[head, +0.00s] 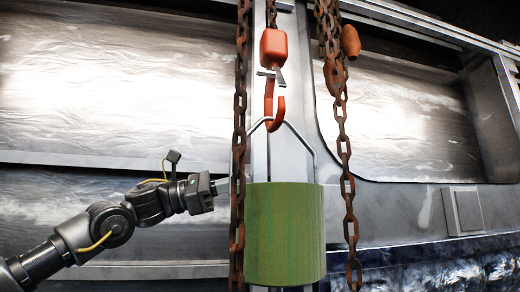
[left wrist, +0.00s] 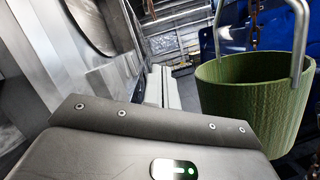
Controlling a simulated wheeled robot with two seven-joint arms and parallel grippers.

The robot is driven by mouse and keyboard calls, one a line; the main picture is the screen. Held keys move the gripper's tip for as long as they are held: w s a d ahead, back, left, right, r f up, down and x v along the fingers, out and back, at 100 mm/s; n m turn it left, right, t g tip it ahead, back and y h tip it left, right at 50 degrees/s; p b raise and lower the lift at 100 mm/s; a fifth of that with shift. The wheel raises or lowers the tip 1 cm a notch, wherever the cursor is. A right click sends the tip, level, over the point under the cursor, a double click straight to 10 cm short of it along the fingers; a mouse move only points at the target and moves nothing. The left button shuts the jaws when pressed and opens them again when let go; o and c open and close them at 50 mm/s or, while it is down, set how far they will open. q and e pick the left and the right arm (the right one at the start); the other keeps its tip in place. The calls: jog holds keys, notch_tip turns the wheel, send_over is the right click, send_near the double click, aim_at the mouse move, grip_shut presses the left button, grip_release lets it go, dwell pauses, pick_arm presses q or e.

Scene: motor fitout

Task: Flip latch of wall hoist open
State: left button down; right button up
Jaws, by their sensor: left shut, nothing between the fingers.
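The wall hoist's orange hook block (head: 273,47) hangs at the top middle of the head view, with the orange hook (head: 273,118) below it. A small grey metal latch (head: 270,74) sits across the top of the hook, tilted, with one end pointing down to the right. A green bucket (head: 285,235) hangs from the hook by its wire handle (head: 308,140); it also shows in the left wrist view (left wrist: 252,95). My left gripper (head: 219,185) is shut and empty, left of the bucket and below the latch. My right gripper is not in view.
Rusty chains hang left (head: 239,130) and right (head: 346,170) of the hook; the left one runs between my gripper and the bucket. An orange weight (head: 350,42) hangs at upper right. Grey metal wall panels (head: 110,90) stand behind.

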aim_at(270, 75)
pick_arm(q)
jog(key=s+a+r+m, duration=0.2)
jog(key=s+r+m, duration=0.1)
jog(key=s+r, duration=0.2)
jog(key=s+a+r+m+g+y, duration=0.1)
jog(key=s+a+r+m, duration=0.2)
jog(key=s+r, duration=0.3)
jog(key=shift+m+y, duration=0.3)
jog(key=shift+m, duration=0.2)
jog(key=shift+w, duration=0.1)
jog(key=s+d+r+p, duration=0.2)
jog(key=d+p, duration=0.4)
jog(key=d, duration=0.5)
jog(key=shift+s+r, duration=0.15)
jog(key=shift+r, duration=0.45)
jog(key=shift+a, duration=0.1)
